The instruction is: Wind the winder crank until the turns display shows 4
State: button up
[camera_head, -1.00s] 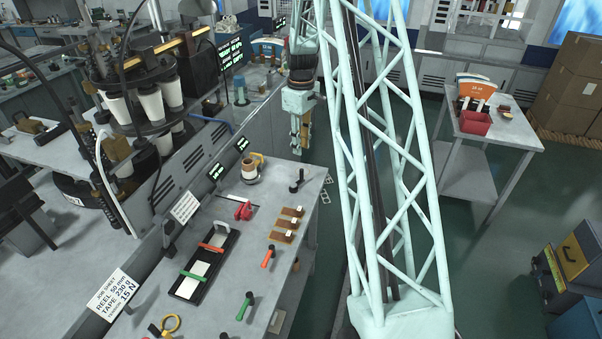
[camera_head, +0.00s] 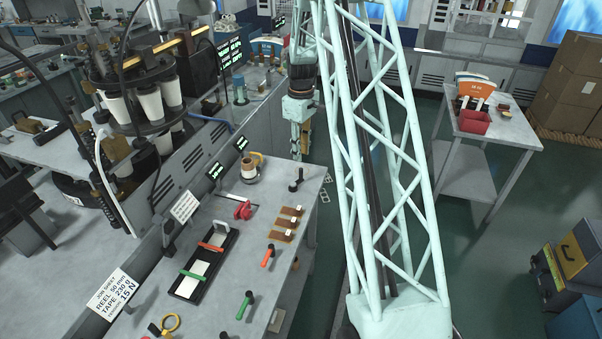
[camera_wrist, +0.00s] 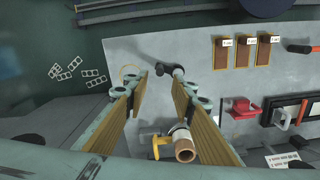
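A black crank-like part with a knob (camera_head: 297,180) stands near the far right corner of the grey bench. In the wrist view it (camera_wrist: 168,70) shows just beyond my fingertips.
A brown cylinder with a yellow handle (camera_head: 251,168) stands left of the crank. A red part (camera_head: 243,210), brown blocks (camera_head: 284,236), a black tray (camera_head: 186,290) and green- and orange-handled tools lie nearer. The bench (camera_head: 225,320) has clear surface around the crank.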

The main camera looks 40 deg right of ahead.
aim_at(301, 169)
jog(key=shift+f, duration=5.4)
grip_shut()
jog(key=shift+s+m, duration=0.1)
jog(key=shift+m, duration=0.2)
